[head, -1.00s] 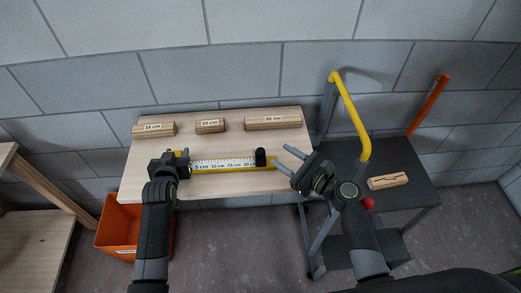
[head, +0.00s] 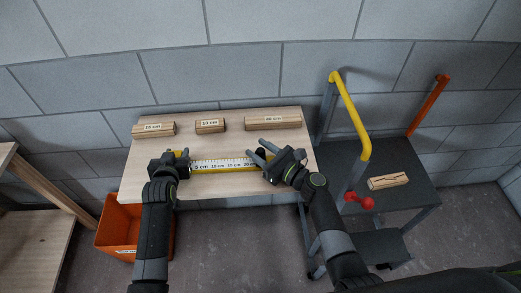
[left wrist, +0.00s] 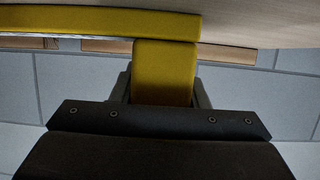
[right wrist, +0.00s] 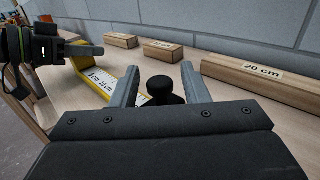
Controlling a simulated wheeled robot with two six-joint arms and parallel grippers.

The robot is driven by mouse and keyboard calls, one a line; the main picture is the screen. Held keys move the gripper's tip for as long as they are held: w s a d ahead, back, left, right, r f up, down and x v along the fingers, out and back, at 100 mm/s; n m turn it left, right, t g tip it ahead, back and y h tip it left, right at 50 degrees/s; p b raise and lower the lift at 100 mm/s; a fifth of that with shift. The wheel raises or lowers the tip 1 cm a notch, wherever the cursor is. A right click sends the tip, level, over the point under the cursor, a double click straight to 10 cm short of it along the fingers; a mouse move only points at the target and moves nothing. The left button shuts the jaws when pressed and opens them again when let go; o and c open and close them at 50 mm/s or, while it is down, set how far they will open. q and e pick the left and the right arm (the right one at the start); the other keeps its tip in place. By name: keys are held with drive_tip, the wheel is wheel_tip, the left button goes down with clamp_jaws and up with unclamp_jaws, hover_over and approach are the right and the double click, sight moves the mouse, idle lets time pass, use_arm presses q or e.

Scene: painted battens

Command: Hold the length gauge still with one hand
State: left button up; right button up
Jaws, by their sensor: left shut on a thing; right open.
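The length gauge (head: 225,164) is a yellow bar with a white printed scale, lying on the wooden table. My left gripper (head: 180,155) is shut on its left end; the left wrist view shows the yellow end piece (left wrist: 163,75) between the jaws. A black knob (right wrist: 160,90) stands at the gauge's right part. My right gripper (head: 258,150) is open, its fingers on either side of the knob in the right wrist view, with no clear contact. In the head view the knob is mostly hidden by the right gripper.
Labelled wooden battens lie along the table's back: left (head: 154,130), middle (head: 210,126) and right (head: 272,122). An orange bin (head: 117,225) stands below left. A dark cart (head: 410,165) with a yellow handle (head: 352,115) stands right, bearing another wooden piece (head: 388,181).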

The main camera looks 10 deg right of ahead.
clamp_jaws()
drive_tip(key=shift+a, duration=2)
unclamp_jaws()
drive_tip(key=shift+d, duration=0.1)
drive_tip(key=v, duration=1.2)
